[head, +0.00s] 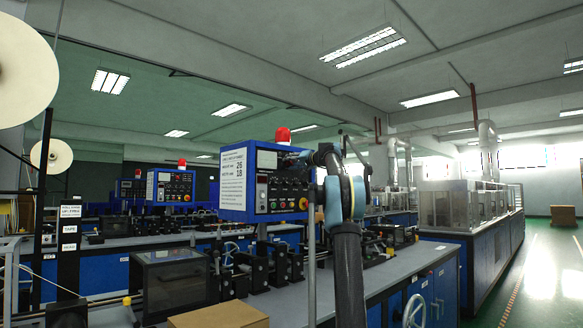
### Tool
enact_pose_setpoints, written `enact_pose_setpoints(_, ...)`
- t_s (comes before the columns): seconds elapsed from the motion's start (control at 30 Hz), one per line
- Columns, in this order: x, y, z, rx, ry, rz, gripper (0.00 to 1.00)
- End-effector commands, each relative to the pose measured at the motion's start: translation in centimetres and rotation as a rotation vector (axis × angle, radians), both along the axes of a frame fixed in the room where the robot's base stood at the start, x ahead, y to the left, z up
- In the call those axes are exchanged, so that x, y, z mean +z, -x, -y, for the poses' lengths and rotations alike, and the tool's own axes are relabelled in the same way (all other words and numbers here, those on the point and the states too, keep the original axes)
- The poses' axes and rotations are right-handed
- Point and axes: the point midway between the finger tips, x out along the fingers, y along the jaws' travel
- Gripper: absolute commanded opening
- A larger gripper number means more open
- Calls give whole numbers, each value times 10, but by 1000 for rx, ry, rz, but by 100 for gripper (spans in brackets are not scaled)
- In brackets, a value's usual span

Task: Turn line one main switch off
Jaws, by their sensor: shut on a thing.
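The nearest blue control box (234,186) stands above the machine bench, with a red lamp on top. Its face carries a small display, several knobs and buttons and a red-and-yellow button at the lower right. My arm rises in front of the bench and bends left at the box's right edge. My gripper (299,158) is dark and small, at the upper right of the panel face. It is shut at the panel, where it covers the main switch; the switch itself and its position cannot be made out.
The grey bench (345,287) with machine parts runs below the box. A cardboard box (218,316) is at the front edge. A second blue control box (171,187) stands further back. Clear-sided machines (462,207) line the right.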

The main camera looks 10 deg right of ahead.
Motion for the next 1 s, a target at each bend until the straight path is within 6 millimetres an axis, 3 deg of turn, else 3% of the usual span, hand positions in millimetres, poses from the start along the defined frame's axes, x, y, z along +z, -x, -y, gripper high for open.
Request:
enact_pose_setpoints(0.23,-2,-1,2,-4,3,0,16)
enact_pose_setpoints(0.27,-2,-1,2,-4,3,0,44)
enact_pose_setpoints(0.3,-2,-1,2,-4,3,0,48)
enact_pose_setpoints(0.73,0,2,3,-2,0,-1,48)
enact_pose_setpoints(1.0,0,26,21,-4,-1,-1,48)
